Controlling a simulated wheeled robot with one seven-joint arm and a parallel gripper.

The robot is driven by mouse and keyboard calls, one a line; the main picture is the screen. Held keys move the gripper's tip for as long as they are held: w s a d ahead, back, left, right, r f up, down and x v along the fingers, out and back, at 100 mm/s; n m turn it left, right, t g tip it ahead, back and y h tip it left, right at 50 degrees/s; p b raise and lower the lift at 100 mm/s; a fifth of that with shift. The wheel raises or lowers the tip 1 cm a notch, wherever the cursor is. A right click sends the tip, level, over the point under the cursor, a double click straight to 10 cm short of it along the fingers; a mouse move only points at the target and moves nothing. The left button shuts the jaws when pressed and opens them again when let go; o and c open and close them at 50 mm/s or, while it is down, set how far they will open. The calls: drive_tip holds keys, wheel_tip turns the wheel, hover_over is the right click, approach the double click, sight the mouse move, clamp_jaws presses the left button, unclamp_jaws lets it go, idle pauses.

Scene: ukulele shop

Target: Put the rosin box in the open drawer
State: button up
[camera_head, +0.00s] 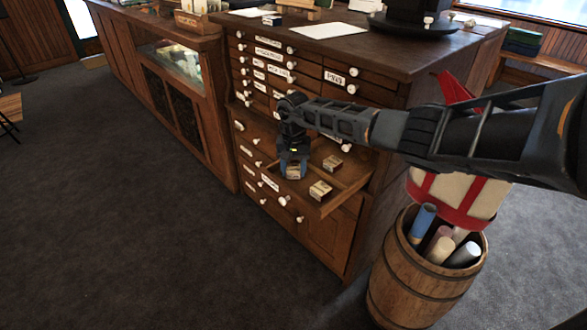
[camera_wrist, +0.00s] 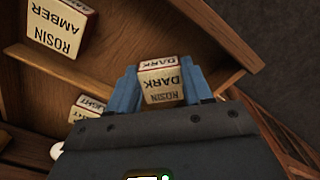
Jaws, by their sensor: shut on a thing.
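My gripper (camera_head: 293,170) is shut on a small rosin box (camera_head: 293,172), at the left part of the open drawer (camera_head: 347,178). In the wrist view the blue fingers (camera_wrist: 170,85) clasp this box from both sides, and its faces read "DARK" and "ROSIN" (camera_wrist: 161,83). Two other small boxes sit in the drawer, one farther back (camera_head: 332,162) and one near the front right (camera_head: 320,190). In the wrist view one box reads "ROSIN AMBER" (camera_wrist: 57,35) and another, partly hidden, reads "LIGHT" (camera_wrist: 87,108). I cannot tell whether the held box touches the drawer floor.
The wooden cabinet (camera_head: 300,232) has several labelled drawers with white knobs. Its top carries papers (camera_head: 326,30) and a dark round stand (camera_head: 415,24). A barrel (camera_head: 412,290) with rolled tubes stands at right. Grey carpet on the left is clear.

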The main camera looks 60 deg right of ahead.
drive_tip(key=shift+f, duration=0.2)
drive_tip(key=o, duration=1.1)
drive_tip(key=shift+r, duration=0.1)
